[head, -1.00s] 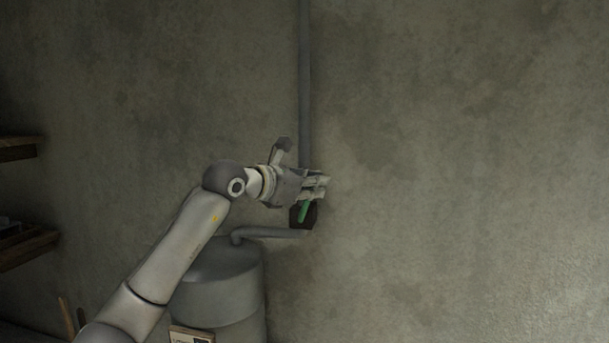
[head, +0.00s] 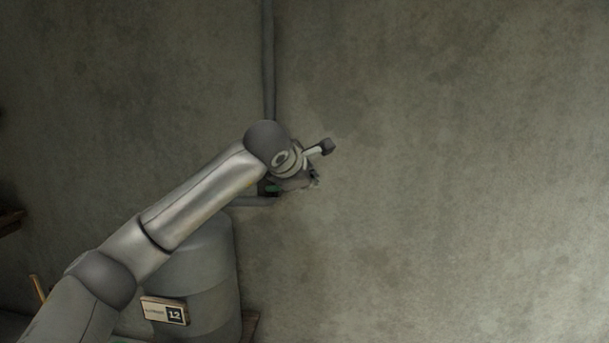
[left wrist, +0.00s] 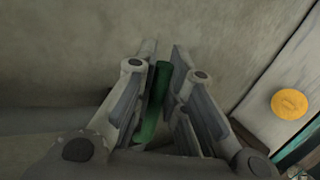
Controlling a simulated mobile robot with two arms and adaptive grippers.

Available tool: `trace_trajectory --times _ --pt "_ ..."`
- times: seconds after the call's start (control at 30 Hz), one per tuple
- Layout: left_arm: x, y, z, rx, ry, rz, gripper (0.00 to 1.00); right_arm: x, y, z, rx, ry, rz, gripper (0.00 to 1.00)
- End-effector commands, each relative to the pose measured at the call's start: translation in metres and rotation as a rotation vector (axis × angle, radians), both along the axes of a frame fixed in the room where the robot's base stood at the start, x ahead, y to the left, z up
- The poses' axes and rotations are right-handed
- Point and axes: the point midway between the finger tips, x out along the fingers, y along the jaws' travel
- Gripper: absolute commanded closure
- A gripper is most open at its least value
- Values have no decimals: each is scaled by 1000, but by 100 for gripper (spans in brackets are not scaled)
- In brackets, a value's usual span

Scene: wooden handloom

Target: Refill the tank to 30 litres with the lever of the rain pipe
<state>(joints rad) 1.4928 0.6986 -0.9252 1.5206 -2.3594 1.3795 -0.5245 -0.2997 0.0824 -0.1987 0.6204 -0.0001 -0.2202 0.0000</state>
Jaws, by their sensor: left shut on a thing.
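The rain pipe (head: 267,70) runs down the wall to a dark valve block with a green lever (head: 272,187). My left gripper (head: 312,181) is at the lever and hides most of it. In the left wrist view the green lever (left wrist: 155,105) lies between the two fingers of the gripper (left wrist: 164,75), which is shut on it. The grey tank (head: 195,265) stands below, partly behind my arm. A small sign (head: 164,311) on its front reads 12. My right gripper is not in view.
A short side pipe (head: 250,201) leads from the valve toward the tank top. A wooden shelf edge (head: 10,220) shows at the far left. The wall (head: 450,170) to the right is bare and free.

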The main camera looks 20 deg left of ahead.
Motion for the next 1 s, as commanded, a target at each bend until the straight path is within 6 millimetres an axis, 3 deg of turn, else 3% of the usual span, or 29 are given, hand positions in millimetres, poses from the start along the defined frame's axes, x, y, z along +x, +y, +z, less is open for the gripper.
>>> trace_trajectory --times 0.3,0.87,0.9,1.0 --pt "1 -4 -12 130 31 -2 100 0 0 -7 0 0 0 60" --pt "1 -4 -16 160 41 -2 100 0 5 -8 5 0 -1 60" --pt "1 -4 -16 160 42 -3 86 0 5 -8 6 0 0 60" --pt "1 -4 -16 159 42 -2 73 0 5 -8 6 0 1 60"
